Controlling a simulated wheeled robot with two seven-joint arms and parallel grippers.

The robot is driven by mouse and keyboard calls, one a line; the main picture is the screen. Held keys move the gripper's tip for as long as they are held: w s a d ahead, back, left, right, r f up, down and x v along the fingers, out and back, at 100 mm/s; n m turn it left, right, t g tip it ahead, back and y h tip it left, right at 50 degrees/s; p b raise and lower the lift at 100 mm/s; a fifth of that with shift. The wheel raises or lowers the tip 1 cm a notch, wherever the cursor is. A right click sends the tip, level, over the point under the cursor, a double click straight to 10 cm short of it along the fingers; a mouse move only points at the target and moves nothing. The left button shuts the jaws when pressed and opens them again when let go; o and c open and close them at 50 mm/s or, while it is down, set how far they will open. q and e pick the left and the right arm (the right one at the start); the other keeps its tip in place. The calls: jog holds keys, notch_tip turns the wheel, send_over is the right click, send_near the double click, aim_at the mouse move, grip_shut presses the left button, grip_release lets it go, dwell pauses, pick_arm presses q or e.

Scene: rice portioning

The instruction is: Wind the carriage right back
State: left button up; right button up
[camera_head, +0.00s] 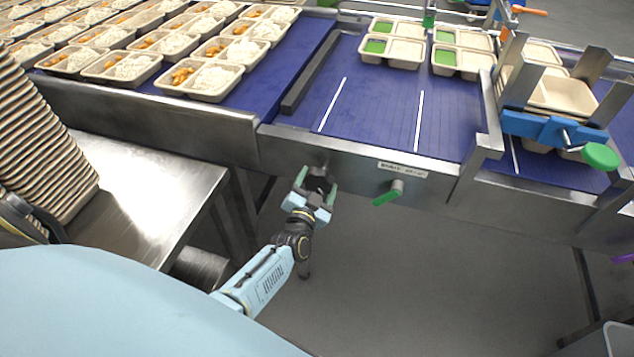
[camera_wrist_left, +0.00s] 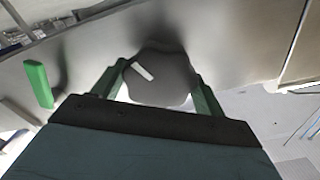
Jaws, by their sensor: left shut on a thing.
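My left gripper (camera_head: 317,186) is at the steel front panel of the conveyor, below the belt's edge. Its green fingers are shut on a dark grey round knob (camera_wrist_left: 160,78) with a white mark pointing up and left. In the head view the gripper mostly hides this knob. The wrist view (camera_wrist_left: 157,95) shows one finger on each side of it. A long dark bar (camera_head: 312,68) lies across the blue belt (camera_head: 375,105) behind the panel. I cannot tell which part is the carriage. My right gripper is out of view.
A green lever (camera_head: 387,195) sticks out to the right of the gripper, under a label (camera_head: 403,169); the lever also shows in the wrist view (camera_wrist_left: 38,85). A blue clamp with a green knob (camera_head: 600,155) is at the right. Stacked trays (camera_head: 40,140) stand on the left table.

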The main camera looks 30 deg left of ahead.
pick_arm(q)
jog(key=shift+r+m+p, duration=0.15)
jog(key=shift+m+p, duration=0.15)
jog(key=shift+m, duration=0.7)
jog(key=shift+m+p, duration=0.35)
jog(key=shift+m, duration=1.45)
jog(key=o, duration=1.1)
jog(key=shift+c, duration=0.2)
